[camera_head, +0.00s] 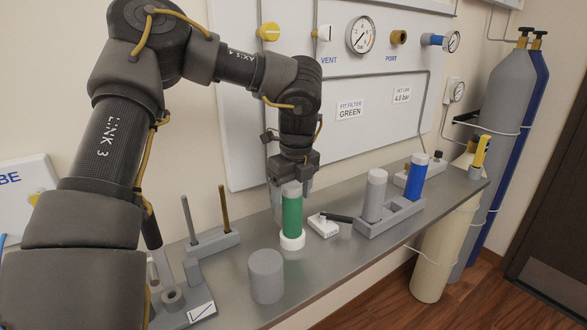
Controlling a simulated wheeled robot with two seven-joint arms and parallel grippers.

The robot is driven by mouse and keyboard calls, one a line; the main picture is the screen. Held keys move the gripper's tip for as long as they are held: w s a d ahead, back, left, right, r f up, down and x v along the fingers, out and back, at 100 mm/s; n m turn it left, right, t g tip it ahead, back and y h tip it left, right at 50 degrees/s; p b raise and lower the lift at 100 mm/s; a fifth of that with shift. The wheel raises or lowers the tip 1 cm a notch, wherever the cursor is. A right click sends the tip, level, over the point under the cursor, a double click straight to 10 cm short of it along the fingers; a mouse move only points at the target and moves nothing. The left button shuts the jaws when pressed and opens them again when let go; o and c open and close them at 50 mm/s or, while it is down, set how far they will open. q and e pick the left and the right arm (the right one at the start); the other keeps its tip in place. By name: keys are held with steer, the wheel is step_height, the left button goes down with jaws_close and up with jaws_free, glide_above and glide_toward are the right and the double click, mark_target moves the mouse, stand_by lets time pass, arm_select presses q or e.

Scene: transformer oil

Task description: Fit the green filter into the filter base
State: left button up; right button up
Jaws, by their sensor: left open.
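The green filter (292,214), a green cylinder with a pale top, stands upright on the bench. Its lower end meets a wider white round piece (292,241), which looks like the filter base; I cannot tell whether the filter is fully seated in it. My left gripper (291,186) points down at the filter's top from behind, fingers apart. The filter hides part of the fingers, and I cannot tell whether they touch it. My right gripper is not in view.
A grey cylinder (266,276) stands in front. A grey rack (392,216) holds a grey filter (374,195) and a blue filter (415,177). A white block (323,226) with a black handle lies between. A rod holder (213,243) stands left. The wall panel (345,130) is behind.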

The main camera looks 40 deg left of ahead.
mark_target(293, 185)
arm_select(q)
steer(key=r, duration=0.4)
steer(key=shift+d+r+p, duration=0.2)
steer(key=shift+d+p, duration=0.1)
steer(key=shift+d, duration=0.05)
step_height(293, 185, up, 3)
steer(key=shift+s+d+r+p, duration=0.1)
steer(key=shift+d+r+p, duration=0.1)
steer(key=shift+p, duration=0.25)
steer(key=shift+r, duration=0.3)
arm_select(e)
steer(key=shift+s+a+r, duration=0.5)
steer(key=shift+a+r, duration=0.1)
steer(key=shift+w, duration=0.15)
